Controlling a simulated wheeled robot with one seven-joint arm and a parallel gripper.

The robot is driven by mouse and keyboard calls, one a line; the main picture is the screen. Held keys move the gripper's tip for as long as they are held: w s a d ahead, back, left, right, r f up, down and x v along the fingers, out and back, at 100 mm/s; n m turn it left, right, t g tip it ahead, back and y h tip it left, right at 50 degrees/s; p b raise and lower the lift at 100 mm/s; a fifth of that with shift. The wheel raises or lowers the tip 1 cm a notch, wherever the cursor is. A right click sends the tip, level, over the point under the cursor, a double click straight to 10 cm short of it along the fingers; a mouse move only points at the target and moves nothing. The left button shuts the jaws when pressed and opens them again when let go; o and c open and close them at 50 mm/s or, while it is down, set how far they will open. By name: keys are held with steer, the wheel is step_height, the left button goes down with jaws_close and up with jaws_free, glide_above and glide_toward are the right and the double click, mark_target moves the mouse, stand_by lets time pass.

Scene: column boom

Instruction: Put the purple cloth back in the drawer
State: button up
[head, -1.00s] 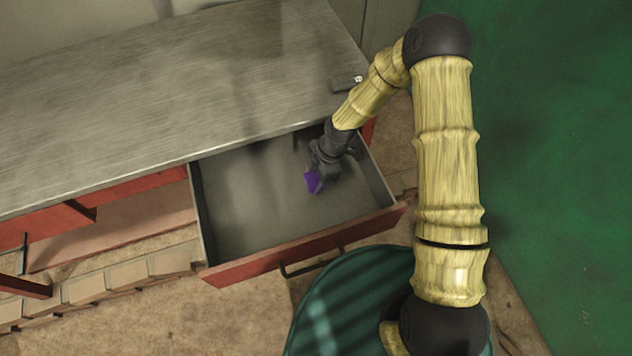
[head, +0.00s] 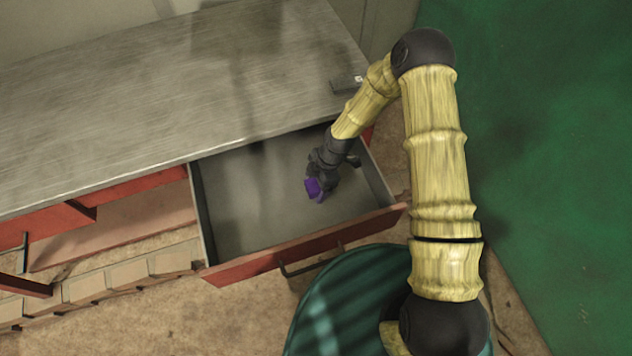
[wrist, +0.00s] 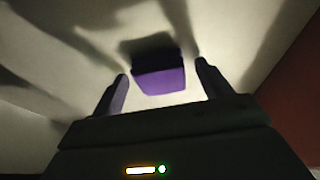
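The purple cloth (head: 315,189) is inside the open drawer (head: 235,215), in its right half, just below my gripper (head: 322,178). In the wrist view the cloth (wrist: 158,76) looks like a small folded block between and beyond the fingertips of my gripper (wrist: 162,70). A narrow gap shows on each side of it, so the fingers are open and not closed on it. A dark shadow lies beside the cloth on the pale drawer floor. I cannot tell whether the cloth fully rests on the floor.
The drawer has a red front (head: 300,247) with a dark handle, and grey side walls close to the right of my gripper. The metal worktop (head: 170,85) overhangs its back edge. A small dark object (head: 345,84) lies on the worktop's right end. The drawer's left half is empty.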

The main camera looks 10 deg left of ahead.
steer(key=b+v, duration=0.1)
steer(key=v, duration=1.1)
steer(key=shift+d+r, duration=0.1)
stand_by(0.5)
steer(key=s+d+r+m+t+h, duration=0.1)
steer(key=s+d+r+m, duration=0.3)
steer(key=d+r+m, duration=0.5)
steer(key=s+d+r+m+t+h, duration=0.1)
steer(key=s+d+r+m+t, duration=0.2)
steer(key=d+r+m, duration=0.6)
steer(key=s+d+m, duration=0.2)
steer(key=d+m, duration=0.2)
steer(key=m, duration=0.2)
steer(key=shift+s+h, duration=0.2)
steer(key=shift+h, duration=0.2)
